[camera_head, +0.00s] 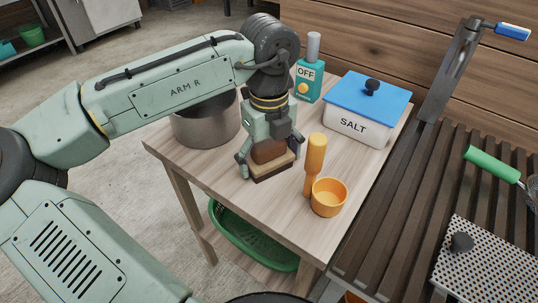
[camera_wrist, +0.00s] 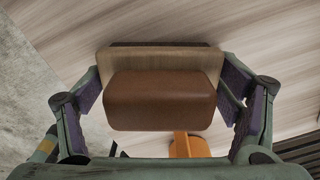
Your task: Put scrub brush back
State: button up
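The scrub brush (camera_head: 273,155) has a brown rounded grip on a pale wooden block, with a dark underside. It is upright above the middle of the wooden table (camera_head: 228,185). My gripper (camera_head: 270,158) points down over it, one finger at each end of the block. In the wrist view the purple finger pads of my gripper (camera_wrist: 162,75) meet both ends of the brush (camera_wrist: 160,100), so it looks shut on the brush. Whether the bristles touch the table is hard to tell.
Right of the brush stand an orange-handled tool (camera_head: 315,160) and an orange cup (camera_head: 329,197). A metal pot (camera_head: 205,128) stands left, a teal OFF device (camera_head: 309,82) behind, a SALT box (camera_head: 358,124) at back right. A green basket (camera_head: 250,240) is below.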

aim_at(269, 143)
jog(key=shift+o, duration=1.3)
notch_tip(269, 143, up, 12)
jog(key=shift+r, duration=0.2)
